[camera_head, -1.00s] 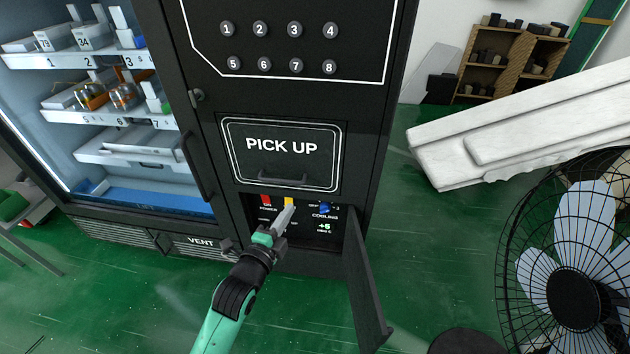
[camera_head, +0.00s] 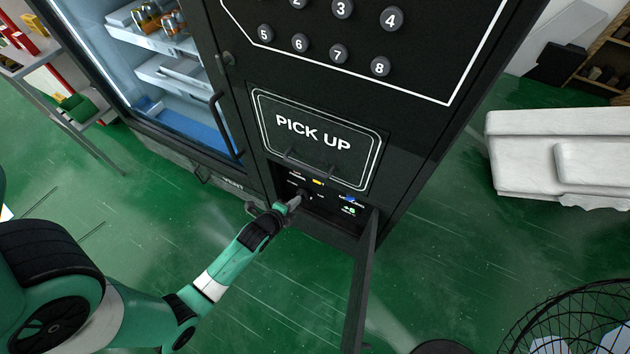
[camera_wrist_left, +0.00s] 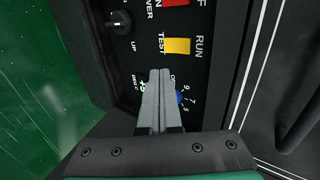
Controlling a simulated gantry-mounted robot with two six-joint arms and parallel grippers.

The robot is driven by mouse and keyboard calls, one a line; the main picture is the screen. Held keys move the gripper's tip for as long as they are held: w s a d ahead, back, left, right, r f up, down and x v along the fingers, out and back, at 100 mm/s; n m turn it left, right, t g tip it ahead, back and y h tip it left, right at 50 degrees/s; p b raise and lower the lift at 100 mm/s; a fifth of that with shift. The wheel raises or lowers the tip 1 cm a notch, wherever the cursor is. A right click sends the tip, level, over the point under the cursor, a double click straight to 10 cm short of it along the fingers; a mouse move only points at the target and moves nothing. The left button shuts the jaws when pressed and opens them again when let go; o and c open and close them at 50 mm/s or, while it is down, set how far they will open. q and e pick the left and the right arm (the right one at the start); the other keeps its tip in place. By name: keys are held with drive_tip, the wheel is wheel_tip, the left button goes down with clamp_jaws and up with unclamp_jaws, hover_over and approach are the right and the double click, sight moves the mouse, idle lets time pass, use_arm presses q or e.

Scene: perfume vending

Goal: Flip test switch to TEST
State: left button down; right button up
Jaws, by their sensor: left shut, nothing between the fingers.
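The yellow test switch (camera_head: 318,182) is in the open control recess below the PICK UP door. In the left wrist view the switch (camera_wrist_left: 177,45) sits between the labels TEST and RUN; I cannot tell which way it is tipped. My left gripper (camera_head: 295,202) is shut and empty, its tips at the recess, to the lower left of the switch in the head view. In the wrist view the shut fingers (camera_wrist_left: 161,76) point toward the switch, just short of it in the picture; contact cannot be told. My right gripper is not in view.
A red switch (camera_wrist_left: 175,3) and a black knob (camera_wrist_left: 120,21) are near the yellow one. A blue knob (camera_wrist_left: 180,97) is partly behind the fingers. The open panel door (camera_head: 361,290) hangs right of the recess. A fan (camera_head: 590,315) stands lower right.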

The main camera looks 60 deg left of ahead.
use_arm(q)
drive_tip(key=r+b+x, duration=0.1)
drive_tip(key=b+x, duration=0.8)
drive_tip(key=x, duration=0.4)
drive_tip(key=shift+w+a, duration=0.45)
drive_tip(key=shift+w, duration=0.15)
drive_tip(key=shift+r, duration=0.1)
